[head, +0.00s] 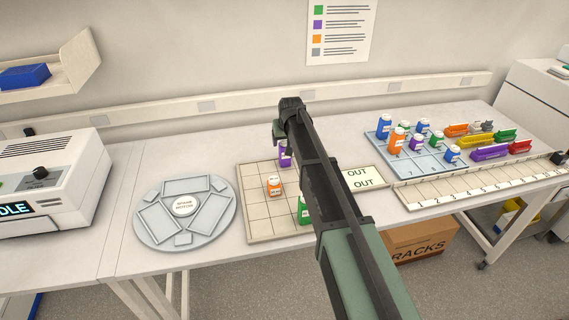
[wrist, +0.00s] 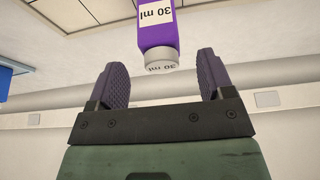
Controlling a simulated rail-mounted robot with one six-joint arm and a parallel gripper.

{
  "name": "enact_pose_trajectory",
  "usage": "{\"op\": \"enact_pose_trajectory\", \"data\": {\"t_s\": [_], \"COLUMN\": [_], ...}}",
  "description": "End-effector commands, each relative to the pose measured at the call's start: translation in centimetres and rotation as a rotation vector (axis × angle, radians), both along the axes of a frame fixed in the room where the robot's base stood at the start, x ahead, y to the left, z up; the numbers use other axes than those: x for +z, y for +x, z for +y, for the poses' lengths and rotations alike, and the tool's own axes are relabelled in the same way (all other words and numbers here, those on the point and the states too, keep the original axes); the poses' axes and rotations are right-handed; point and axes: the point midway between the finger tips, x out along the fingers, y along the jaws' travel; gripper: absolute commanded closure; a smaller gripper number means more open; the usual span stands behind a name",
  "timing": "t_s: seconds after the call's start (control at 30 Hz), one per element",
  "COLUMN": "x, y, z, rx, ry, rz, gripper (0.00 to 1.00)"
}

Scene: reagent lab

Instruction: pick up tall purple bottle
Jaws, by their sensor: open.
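A purple bottle (head: 285,155) stands toward the back of the beige gridded tray (head: 253,229), partly hidden by my arm in the head view. In the wrist view the purple bottle (wrist: 157,28) has a white "30 ml" label and a grey-white cap. My gripper (wrist: 161,62) is open, its two purple pads apart, with the cap seen between the tips. I cannot tell from this view how far the bottle is from the pads. In the head view my fingertips are hidden behind my arm.
A round grey holder (head: 225,228) lies to the left. A blue tray (head: 386,158) with several bottles, including another purple one (head: 416,143), is at the right.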

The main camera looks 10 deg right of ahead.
Motion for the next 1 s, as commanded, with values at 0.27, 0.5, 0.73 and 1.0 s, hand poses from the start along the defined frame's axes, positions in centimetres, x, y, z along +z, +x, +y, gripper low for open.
{"op": "enact_pose_trajectory", "data": {"t_s": [0.27,0.5,0.73,1.0], "x": [-4.5,-4.4,-4.4,-4.4], "y": [2.0,2.2,2.2,2.2], "z": [-0.1,0.0,0.0,-0.1], "rx": [0.000,0.000,0.000,0.000], "ry": [0.000,0.000,0.000,0.000], "rz": [0.000,0.000,0.000,0.000], "gripper": [0.26,0.26,0.56,0.91]}}
